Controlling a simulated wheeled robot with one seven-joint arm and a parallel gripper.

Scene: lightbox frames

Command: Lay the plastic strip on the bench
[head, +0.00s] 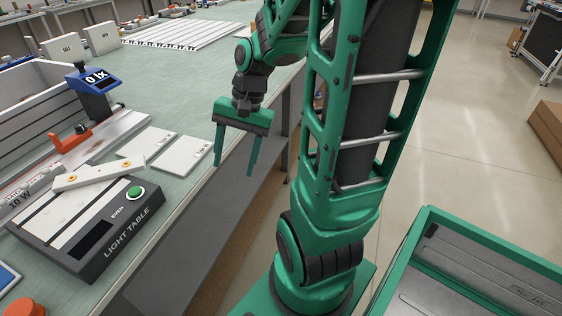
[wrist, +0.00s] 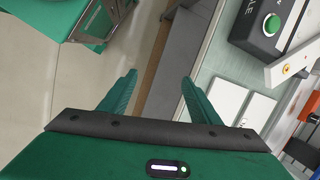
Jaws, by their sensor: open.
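A white strip (head: 100,175) with two orange-yellow dots lies across the top of the dark light table (head: 150,229); I take it for the plastic strip. One end of it shows at the right of the wrist view (wrist: 289,67). The light table stands on the pale green bench (head: 195,98), near its front edge. My gripper (head: 233,168) is open and empty, pointing down beside the bench's front edge, to the right of the strip and apart from it. In the wrist view its two fingers (wrist: 158,78) stand wide apart with nothing between them.
Two white plates (head: 180,155) lie on the bench behind the light table. A blue meter (head: 93,85) reading 0 lx and an orange clamp (head: 69,137) stand further left. Several white strips (head: 180,35) lie at the back. A green-edged cart (head: 480,240) is at right.

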